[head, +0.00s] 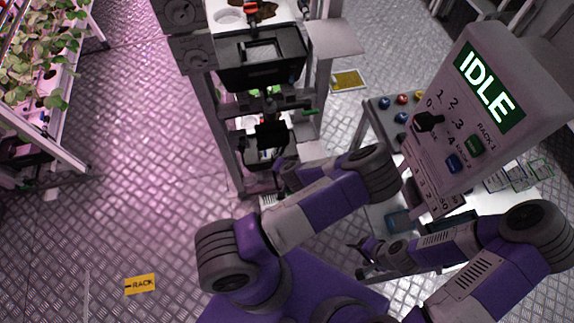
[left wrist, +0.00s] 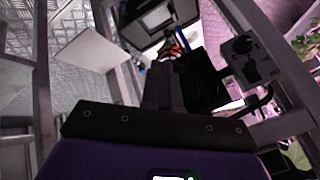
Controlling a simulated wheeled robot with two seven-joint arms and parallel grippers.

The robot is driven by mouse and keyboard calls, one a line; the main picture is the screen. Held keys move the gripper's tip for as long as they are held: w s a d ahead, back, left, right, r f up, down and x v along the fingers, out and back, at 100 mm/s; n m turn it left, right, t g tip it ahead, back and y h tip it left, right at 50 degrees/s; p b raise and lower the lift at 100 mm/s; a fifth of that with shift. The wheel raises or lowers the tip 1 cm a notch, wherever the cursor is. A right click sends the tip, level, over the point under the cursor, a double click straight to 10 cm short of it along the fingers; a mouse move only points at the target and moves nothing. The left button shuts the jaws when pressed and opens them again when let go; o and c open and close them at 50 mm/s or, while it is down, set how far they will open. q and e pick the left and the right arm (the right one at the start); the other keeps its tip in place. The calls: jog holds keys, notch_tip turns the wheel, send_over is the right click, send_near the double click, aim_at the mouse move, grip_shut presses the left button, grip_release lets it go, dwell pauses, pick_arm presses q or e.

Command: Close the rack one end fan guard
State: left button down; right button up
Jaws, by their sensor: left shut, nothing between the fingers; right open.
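Two grey panels with round fan-like faces, an upper one (head: 181,12) and a lower one (head: 189,53), sit on the rack's end post at the top of the head view. A grey panel with a dark round part (left wrist: 247,58) shows at the right in the left wrist view. I cannot tell which part is the end fan guard, or how far it stands open. My left gripper (left wrist: 165,88) is shut and empty inside the rack frame; in the head view its fingers are mostly hidden by my arm. My right gripper (head: 358,258) is open and empty beside the control stand.
A control box (head: 505,62) reading IDLE stands at the right, above a button panel (head: 382,112). Black bins (head: 262,72) sit in the rack frame. A pale flat plate (head: 337,38) juts from its right side.

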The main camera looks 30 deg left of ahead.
pick_arm(q)
jog(key=a+m+t+h+p, duration=0.2)
jog(key=a+m+h, duration=0.2)
jog(key=a+m, duration=0.3)
jog(key=shift+a+m, duration=0.3)
jog(key=shift+a, duration=1.4)
pick_arm(e)
jog(key=shift+s+a+r, duration=0.1)
jog(key=shift+s+r, duration=0.1)
jog(key=shift+r, duration=0.45)
jog(key=shift+s+r, duration=0.2)
jog(key=shift+r, duration=0.4)
pick_arm(q)
jog(key=shift+w+a, duration=0.1)
jog(key=shift+w, duration=0.05)
